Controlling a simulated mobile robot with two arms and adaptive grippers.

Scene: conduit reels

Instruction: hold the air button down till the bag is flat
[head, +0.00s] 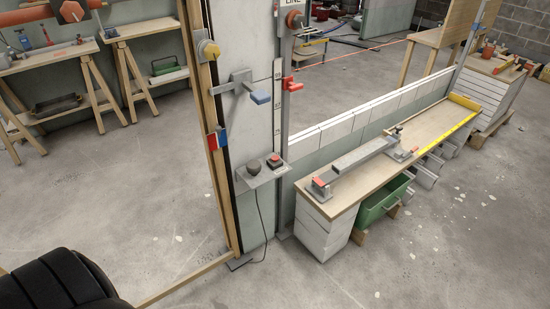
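A small grey shelf (250,183) is fixed low on the pale upright panel (258,90). On it, at the right, is a red button (275,159) on a dark base, which I take for the air button. A dark rounded bulb (254,168) stands beside it at the left. A thin black line (261,215) hangs from the shelf to the floor. I cannot make out the bag for certain; a narrow black strip (229,170) runs between the panel and the wooden post. Nothing touches the button. Neither of my grippers is in view.
A wooden-topped bench (428,130) with a grey bar on it runs back at the right, with a green bin (385,200) below. A timber brace (190,280) crosses the floor. Open concrete lies in front.

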